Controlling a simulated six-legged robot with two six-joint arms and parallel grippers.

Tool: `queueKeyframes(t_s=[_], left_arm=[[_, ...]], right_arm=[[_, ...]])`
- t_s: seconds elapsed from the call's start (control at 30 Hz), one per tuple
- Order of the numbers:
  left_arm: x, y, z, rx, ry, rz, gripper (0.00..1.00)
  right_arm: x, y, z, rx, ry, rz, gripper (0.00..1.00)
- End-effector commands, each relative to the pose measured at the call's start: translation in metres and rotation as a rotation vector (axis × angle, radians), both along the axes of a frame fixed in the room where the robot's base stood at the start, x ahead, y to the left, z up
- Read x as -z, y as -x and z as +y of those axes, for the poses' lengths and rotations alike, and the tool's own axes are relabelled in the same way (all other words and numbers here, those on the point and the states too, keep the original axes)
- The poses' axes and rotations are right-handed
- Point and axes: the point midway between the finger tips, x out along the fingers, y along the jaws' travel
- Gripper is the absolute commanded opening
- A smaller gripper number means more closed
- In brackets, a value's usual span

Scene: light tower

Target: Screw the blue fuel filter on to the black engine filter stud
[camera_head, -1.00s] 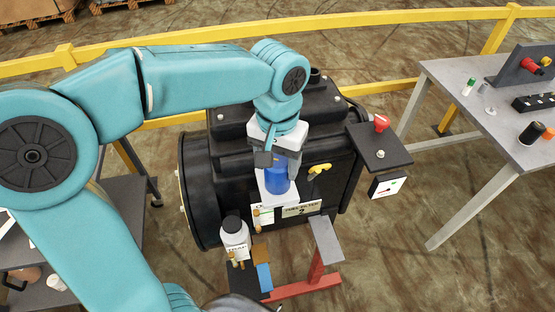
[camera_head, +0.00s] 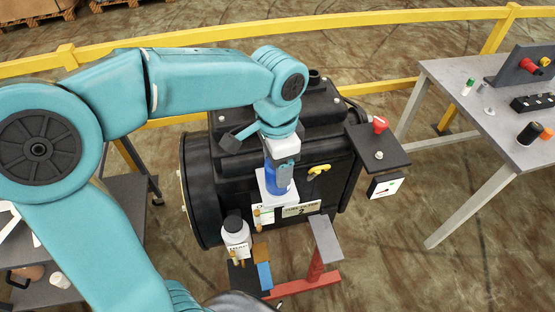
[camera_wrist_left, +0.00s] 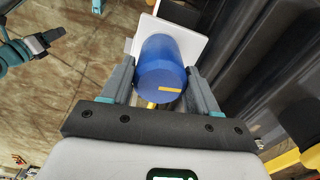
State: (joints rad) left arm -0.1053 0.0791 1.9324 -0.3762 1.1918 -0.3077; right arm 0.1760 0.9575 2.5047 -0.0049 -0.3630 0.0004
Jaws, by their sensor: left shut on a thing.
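The blue fuel filter (camera_head: 272,179) is upright at the front of the black engine (camera_head: 230,165), against a white bracket plate (camera_head: 264,198). In the left wrist view the filter (camera_wrist_left: 162,68) shows its round end with a yellow mark, between both fingers. My left gripper (camera_head: 280,172) comes down from above and is shut on the filter; its fingers (camera_wrist_left: 160,85) touch the sides. The stud is hidden behind the filter, so I cannot tell how far the thread is engaged. My right gripper is not in view.
A yellow handle (camera_head: 319,169) sits just right of the filter. A white bottle (camera_head: 236,230) stands below left. A red switch (camera_head: 379,124) is on a dark side panel. A grey table (camera_head: 480,110) with parts is at right. A yellow rail (camera_head: 400,24) runs behind.

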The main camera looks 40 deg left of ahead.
Motion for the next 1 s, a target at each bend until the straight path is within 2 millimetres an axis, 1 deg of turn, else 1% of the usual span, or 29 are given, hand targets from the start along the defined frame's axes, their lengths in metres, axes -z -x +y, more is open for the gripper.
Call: queueKeyframes(t_s=[0.03,0.13,0.37,0.43,0.47,0.6,0.73,0.8,1.0], left_arm=[[0.0002,0.0005,0.0,0.05,0.0,0.004,0.18],[0.0013,0.0007,0.0001,0.113,0.001,0.004,0.18],[0.0022,0.0009,0.0,0.118,0.0,0.005,0.18],[0.0018,0.0009,0.0,0.142,0.0,0.006,0.18],[0.0016,0.0011,0.0,0.17,0.0,0.006,0.18],[0.0016,0.0009,0.0004,0.386,0.001,0.008,0.18],[0.0032,0.0011,0.0005,0.535,0.001,0.009,0.18],[0.004,0.0012,0.0005,0.565,0.002,0.01,0.18],[0.0049,0.0015,0.0005,0.569,0.001,0.011,0.18]], right_arm=[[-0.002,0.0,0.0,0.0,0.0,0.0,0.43],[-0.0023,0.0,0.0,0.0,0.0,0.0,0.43],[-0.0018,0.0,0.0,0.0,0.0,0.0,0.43],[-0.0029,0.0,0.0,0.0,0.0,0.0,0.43],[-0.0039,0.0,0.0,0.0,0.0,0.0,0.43],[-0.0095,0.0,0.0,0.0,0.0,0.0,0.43],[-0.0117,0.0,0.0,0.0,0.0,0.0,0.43],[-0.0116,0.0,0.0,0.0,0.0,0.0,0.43],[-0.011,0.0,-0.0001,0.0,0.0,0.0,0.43]])
